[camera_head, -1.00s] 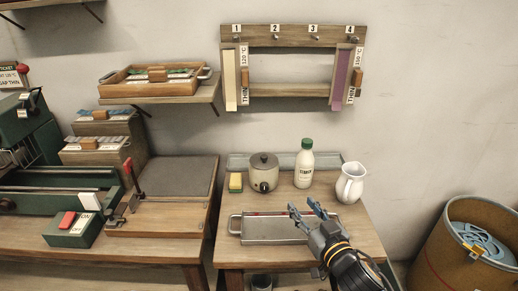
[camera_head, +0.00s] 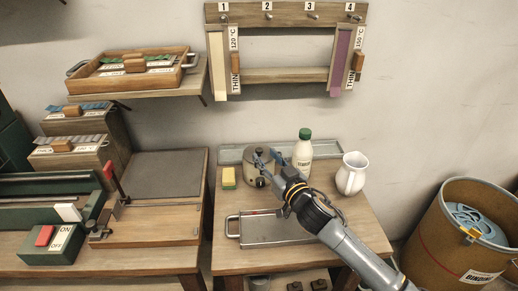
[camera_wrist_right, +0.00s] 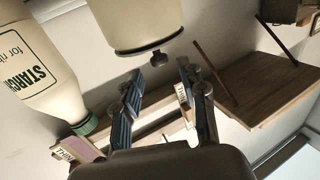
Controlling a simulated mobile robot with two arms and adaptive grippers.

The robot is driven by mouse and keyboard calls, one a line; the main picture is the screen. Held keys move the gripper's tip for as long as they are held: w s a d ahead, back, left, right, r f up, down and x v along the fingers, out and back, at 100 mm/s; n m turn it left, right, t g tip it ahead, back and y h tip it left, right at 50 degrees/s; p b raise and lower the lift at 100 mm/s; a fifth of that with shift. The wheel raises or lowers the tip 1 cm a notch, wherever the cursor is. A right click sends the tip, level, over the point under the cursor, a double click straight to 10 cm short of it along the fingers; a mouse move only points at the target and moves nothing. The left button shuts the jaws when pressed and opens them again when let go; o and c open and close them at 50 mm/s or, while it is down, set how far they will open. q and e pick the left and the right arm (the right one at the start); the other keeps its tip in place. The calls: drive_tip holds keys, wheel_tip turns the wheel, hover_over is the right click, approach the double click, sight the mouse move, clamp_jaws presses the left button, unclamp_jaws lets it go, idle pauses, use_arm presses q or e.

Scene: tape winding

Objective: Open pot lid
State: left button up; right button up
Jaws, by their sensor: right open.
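The small cream pot (camera_head: 250,176) stands at the back of the right table, partly hidden by my right gripper in the head view. It appears upside down at the top of the right wrist view (camera_wrist_right: 150,22), with its lid on. The dark lid knob (camera_wrist_right: 158,60) shows there between the lines of my fingers. My right gripper (camera_head: 265,156) is open and empty at the pot's lid. In the right wrist view its fingers (camera_wrist_right: 158,76) are spread with the knob just past their tips; I see no contact. My left gripper is not in view.
A starch bottle (camera_head: 302,158) stands close to the right of the pot, with a white jug (camera_head: 351,176) farther right. A yellow sponge (camera_head: 229,177) is left of the pot. A metal tray (camera_head: 270,230) lies in front, partly under my right arm.

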sight(261, 151)
drive_tip(key=x, duration=0.4)
drive_tip(key=shift+w+a, duration=0.2)
drive_tip(key=shift+w, duration=0.25)
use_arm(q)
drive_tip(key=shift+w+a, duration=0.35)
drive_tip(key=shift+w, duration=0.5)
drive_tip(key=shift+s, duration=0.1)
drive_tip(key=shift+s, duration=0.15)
use_arm(e)
clamp_jaws()
